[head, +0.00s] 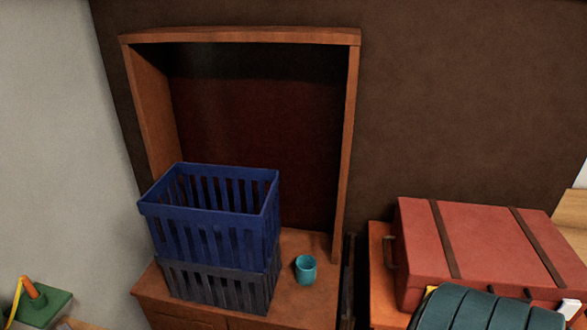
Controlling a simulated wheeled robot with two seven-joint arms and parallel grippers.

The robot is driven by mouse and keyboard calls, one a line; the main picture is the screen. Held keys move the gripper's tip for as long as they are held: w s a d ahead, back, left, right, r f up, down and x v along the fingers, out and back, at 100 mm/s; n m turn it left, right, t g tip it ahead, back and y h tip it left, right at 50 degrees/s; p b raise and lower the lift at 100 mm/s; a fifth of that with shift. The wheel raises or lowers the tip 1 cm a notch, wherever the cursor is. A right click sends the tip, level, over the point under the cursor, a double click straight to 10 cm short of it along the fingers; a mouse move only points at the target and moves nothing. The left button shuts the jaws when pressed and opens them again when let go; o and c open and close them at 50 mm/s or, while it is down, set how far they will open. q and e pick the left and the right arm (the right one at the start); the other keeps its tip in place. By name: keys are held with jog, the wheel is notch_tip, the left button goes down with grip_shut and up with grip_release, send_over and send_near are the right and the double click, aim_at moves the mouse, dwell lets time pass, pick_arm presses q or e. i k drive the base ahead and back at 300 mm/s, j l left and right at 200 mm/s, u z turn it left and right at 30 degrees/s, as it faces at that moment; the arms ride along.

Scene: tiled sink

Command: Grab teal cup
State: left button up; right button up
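The teal cup (306,269) stands upright on the brown wooden cabinet top (290,305), just right of two stacked crates. Its open rim faces up and it looks clear of the crate beside it. Neither of my grippers shows in the head view.
A blue slatted crate (213,225) sits on a dark grey crate (218,288) left of the cup. A wooden frame (352,150) rises behind. A red suitcase (485,252) and a dark green ribbed object (482,312) are at right. A green block (40,308) is at lower left.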

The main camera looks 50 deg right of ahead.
aim_at(306, 264)
jog(key=z, duration=1.6)
